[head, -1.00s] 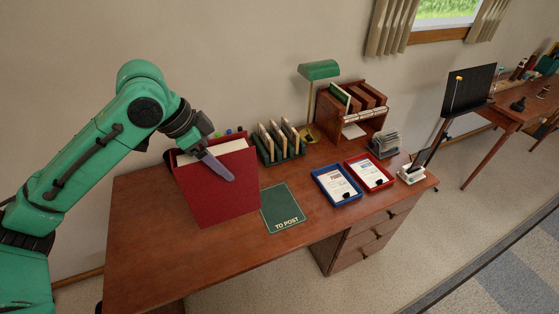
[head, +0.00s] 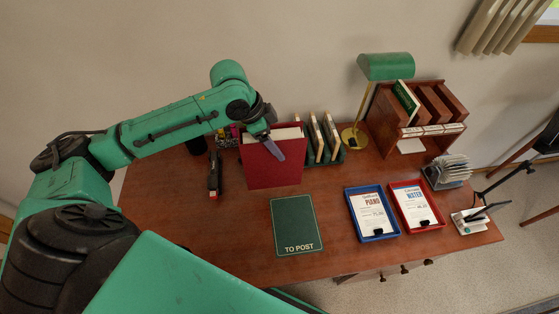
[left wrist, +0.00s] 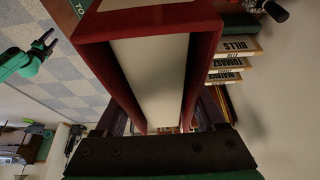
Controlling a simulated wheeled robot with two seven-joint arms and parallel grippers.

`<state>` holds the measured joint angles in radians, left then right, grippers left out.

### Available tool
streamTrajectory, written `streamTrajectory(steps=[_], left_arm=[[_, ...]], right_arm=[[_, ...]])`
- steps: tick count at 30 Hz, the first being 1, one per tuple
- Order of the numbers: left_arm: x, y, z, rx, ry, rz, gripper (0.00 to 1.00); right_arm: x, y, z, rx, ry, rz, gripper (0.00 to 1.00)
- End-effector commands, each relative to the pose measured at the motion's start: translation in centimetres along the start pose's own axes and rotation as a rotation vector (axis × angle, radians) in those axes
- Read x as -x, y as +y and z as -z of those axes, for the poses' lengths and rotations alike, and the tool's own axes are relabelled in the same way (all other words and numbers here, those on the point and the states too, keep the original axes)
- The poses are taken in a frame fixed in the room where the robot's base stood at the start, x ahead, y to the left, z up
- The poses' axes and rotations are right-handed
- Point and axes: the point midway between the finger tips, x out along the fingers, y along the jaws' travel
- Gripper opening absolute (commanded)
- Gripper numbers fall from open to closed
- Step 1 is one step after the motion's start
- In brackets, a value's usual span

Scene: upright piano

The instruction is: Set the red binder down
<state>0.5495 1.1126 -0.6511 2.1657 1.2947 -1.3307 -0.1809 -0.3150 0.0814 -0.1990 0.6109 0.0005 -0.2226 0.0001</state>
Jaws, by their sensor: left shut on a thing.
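The red binder (head: 272,168) stands upright at the back of the desk, behind the green "TO POST" mat (head: 295,222) and just left of the letter rack. My left gripper (head: 270,144) is shut on its upper edge. In the left wrist view the binder (left wrist: 203,75) fills the middle, with its pale pages between red covers. I cannot tell whether its bottom edge touches the desk or hangs slightly above it. My right gripper (left wrist: 46,40) is small at the left of the left wrist view, away from the desk, with its fingers apart.
The letter rack (head: 322,150) stands close to the binder's right side. A black and red stapler-like object (head: 213,177) lies to its left. A blue tray (head: 369,235) and red tray (head: 440,222) lie right. A green lamp (head: 385,67) stands behind. The desk's front left is bare.

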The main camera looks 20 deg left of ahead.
Motion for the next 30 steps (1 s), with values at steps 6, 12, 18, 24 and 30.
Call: streamTrajectory(steps=[6,12,18,24,30], left_arm=[[-3.7,-0.1,-1.5,0.000,0.004,0.001,0.00],[-6.8,0.0,-2.9,0.000,0.004,0.000,0.00],[-7.7,-0.1,-3.3,-0.003,0.005,0.004,0.00],[-8.0,0.0,-3.5,-0.001,0.002,0.001,0.80],[-7.9,0.0,-3.5,-0.001,0.001,0.000,1.00]], right_arm=[[0.7,0.3,2.4,0.001,0.039,-0.004,0.61],[1.1,0.3,2.4,0.002,0.039,-0.004,0.61],[1.1,0.0,1.5,0.001,0.025,0.000,0.61],[1.1,0.0,1.5,0.001,0.024,0.001,0.61],[1.1,0.0,1.6,0.001,0.024,0.001,0.61]])
